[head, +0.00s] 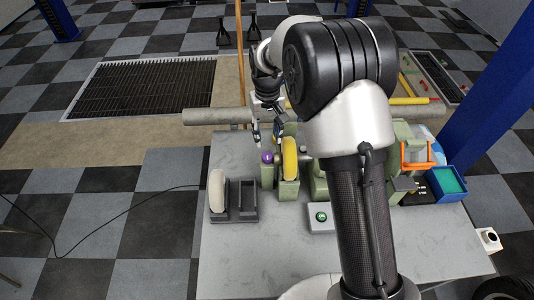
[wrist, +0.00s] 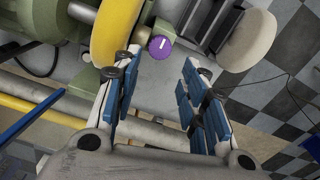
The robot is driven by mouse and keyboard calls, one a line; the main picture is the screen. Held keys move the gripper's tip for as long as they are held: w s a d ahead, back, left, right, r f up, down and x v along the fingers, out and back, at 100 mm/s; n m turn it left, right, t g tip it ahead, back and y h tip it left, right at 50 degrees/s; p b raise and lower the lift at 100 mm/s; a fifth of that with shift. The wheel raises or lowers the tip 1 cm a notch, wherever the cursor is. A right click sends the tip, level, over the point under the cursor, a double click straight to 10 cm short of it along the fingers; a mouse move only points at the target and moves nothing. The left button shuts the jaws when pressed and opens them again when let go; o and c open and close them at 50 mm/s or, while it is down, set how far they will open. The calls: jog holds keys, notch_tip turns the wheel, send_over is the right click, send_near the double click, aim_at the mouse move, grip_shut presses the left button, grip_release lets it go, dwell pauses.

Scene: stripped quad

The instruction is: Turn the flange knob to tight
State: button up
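A purple round knob (wrist: 160,46) with a white pointer mark shows in the wrist view, beside the yellow wheel. In the head view the knob (head: 267,157) sits on top of a green post at the left of the green machine (head: 287,190). My gripper (wrist: 160,72) is open, its blue-padded fingers spread wide with nothing between them. In the wrist view the knob lies just past the gap between the fingertips, apart from both. In the head view my gripper (head: 266,130) hangs behind and above the knob. No tight mark can be read.
The yellow wheel (head: 289,158) stands close beside the knob. A box with a green button (head: 321,216) lies in front. The table's front left is clear. My arm hides part of the machine.

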aim_at(267, 156)
notch_tip(267, 156, down, 9)
jog(key=shift+f+b, duration=0.2)
jog(key=shift+b, duration=0.45)
jog(key=shift+c, duration=0.3)
jog(key=c, duration=0.7)
